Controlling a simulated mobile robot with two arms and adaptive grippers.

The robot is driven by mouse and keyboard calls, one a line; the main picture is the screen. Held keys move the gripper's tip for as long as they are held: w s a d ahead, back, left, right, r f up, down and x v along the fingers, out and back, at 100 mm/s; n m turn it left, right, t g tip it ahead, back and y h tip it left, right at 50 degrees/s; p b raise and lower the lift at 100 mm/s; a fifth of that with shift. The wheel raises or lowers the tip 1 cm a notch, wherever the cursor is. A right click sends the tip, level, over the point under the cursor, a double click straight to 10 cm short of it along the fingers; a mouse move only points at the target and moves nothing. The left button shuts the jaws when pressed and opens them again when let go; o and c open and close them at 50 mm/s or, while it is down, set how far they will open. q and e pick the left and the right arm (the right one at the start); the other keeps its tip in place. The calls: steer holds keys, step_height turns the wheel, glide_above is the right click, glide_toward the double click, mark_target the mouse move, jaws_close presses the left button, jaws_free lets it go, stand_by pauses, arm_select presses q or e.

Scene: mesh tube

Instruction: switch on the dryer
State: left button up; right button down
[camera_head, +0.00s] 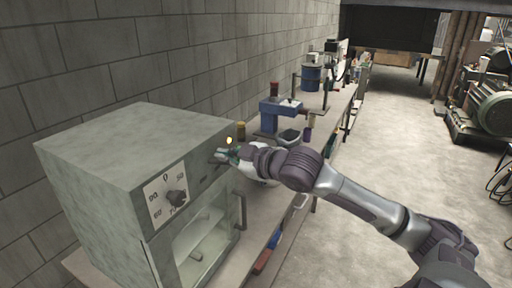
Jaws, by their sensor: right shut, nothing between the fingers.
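The dryer (115,165) is a grey-green box at the left on a bench. Its front has a white dial plate with a dark knob (176,197) and printed numbers. Below is a glass door (195,245) with a handle at its right edge. A small yellowish glow (229,141) shows near the upper right front edge; I cannot tell what it belongs to. My right gripper (222,157) is shut and empty, at the dryer's upper right front, to the right of the dial. I cannot tell whether it touches the panel. My left gripper is out of view.
The long bench (262,235) runs along the block wall behind the dryer. A blue device (270,115), a dark bowl (289,137) and a blue drum (311,77) stand on it. Green machinery (495,112) is at the far right. The concrete floor (400,135) between is clear.

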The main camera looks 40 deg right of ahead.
arm_select(q)
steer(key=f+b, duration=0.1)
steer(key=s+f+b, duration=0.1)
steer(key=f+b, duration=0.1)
steer(key=b, duration=0.1)
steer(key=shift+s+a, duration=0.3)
arm_select(e)
steer(key=s+d+r, duration=0.3)
steer(key=s+d, duration=0.2)
steer(key=s, duration=0.3)
steer(key=shift+s, duration=0.35)
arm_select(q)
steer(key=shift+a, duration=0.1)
arm_select(e)
steer(key=shift+s+r, duration=0.1)
